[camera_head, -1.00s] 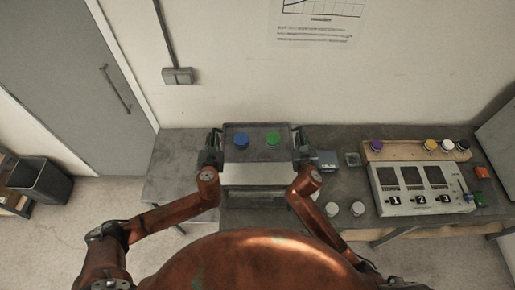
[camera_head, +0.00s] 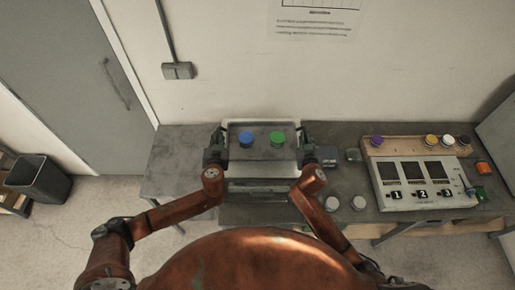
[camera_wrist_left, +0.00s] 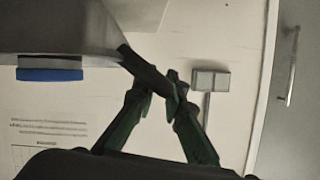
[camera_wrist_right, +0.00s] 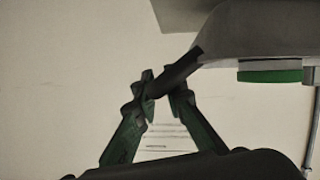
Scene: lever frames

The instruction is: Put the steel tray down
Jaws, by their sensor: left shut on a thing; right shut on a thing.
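The steel tray (camera_head: 262,154) is between my two grippers at the back of the table, in front of the wall. A blue-topped thing (camera_head: 246,139) and a green-topped thing (camera_head: 277,138) stand on it. My left gripper (camera_head: 217,150) is shut on the tray's left handle; its crossed fingers around the dark bar show in the left wrist view (camera_wrist_left: 160,88). My right gripper (camera_head: 307,152) is shut on the right handle, also seen in the right wrist view (camera_wrist_right: 160,88). The tray looks about level. I cannot tell whether its underside touches the table.
The grey table (camera_head: 178,165) is bare at the left. Right of the tray are a dark box (camera_head: 328,155), a small square dish (camera_head: 353,155) and two white round things (camera_head: 358,203). A numbered panel (camera_head: 418,184) stands further right. A bin (camera_head: 40,177) is on the floor.

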